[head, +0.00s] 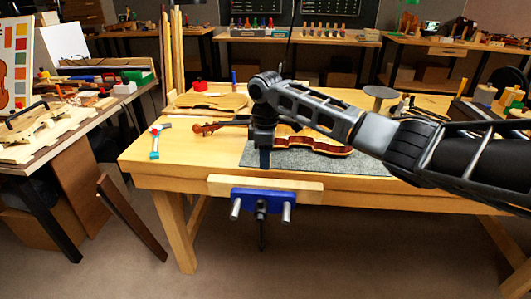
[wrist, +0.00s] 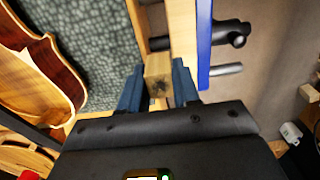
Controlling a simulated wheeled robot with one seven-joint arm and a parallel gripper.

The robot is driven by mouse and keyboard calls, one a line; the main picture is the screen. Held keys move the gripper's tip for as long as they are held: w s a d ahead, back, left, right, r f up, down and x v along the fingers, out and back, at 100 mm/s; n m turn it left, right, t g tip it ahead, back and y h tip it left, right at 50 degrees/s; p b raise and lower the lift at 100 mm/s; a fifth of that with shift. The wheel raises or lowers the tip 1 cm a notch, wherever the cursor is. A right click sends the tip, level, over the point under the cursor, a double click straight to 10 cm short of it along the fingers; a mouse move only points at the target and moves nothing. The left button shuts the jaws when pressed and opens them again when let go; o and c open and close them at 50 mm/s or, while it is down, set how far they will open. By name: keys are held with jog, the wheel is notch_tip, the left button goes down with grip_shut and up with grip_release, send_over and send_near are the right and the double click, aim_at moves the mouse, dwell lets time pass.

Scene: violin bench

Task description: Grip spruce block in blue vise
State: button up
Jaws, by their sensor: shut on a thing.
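My gripper (head: 264,156) points down over the front edge of the bench, just above the blue vise (head: 262,204). In the wrist view its two blue fingers (wrist: 158,86) are shut on the spruce block (wrist: 158,72), a small pale block with a dark mark on its end. The block lines up with the gap between the bench edge (wrist: 138,22) and the vise's wooden jaw (wrist: 183,38). The vise's blue plate (wrist: 204,42) is beside that jaw. I cannot tell whether the block touches the jaws or how deep it sits. The block is hidden in the head view.
A violin body (head: 318,144) lies on a grey mat (head: 262,157) close behind my gripper. A violin neck (head: 215,127), a wooden plate (head: 208,102) and a blue-and-red hammer (head: 156,139) lie on the left of the bench. The front left of the bench top is clear.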

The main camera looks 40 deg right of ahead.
jog(key=shift+f, duration=0.6)
jog(key=shift+p, duration=1)
dwell(1.4)
jog(key=shift+f+b, duration=0.5)
jog(key=shift+f, duration=0.7)
jog(key=shift+r, duration=0.1)
dwell(0.4)
jog(key=shift+r+p, duration=0.8)
jog(key=shift+p, duration=0.2)
jog(key=shift+p, duration=0.9)
dwell(1.4)
